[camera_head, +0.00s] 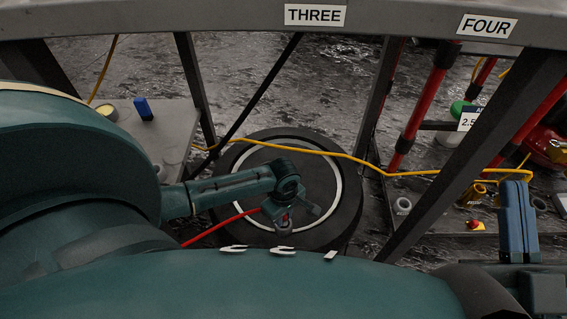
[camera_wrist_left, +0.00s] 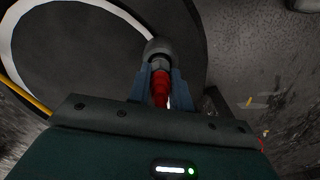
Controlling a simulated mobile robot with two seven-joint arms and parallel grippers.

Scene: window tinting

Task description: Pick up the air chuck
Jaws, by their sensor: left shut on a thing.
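My left gripper (camera_head: 285,214) reaches down over the dark tyre in the head view. In the left wrist view its blue fingers (camera_wrist_left: 160,88) are shut on the air chuck (camera_wrist_left: 159,62), a piece with a red body and a grey rounded end. The red part sits between the fingers and the grey end sticks out beyond them. In the head view the chuck is small and mostly hidden by the gripper. A red hose (camera_head: 222,227) runs from the gripper to the lower left. My right gripper (camera_head: 518,215), with blue fingers, is at the right edge area; its opening is unclear.
The tyre (camera_head: 345,207) with a white ring lies on the wet-looking dark floor. A yellow hose (camera_head: 340,155) crosses above it. Dark frame legs (camera_head: 196,88) and a top rail (camera_head: 200,17) surround it. A grey platform (camera_head: 165,130) holds a blue item (camera_head: 143,109).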

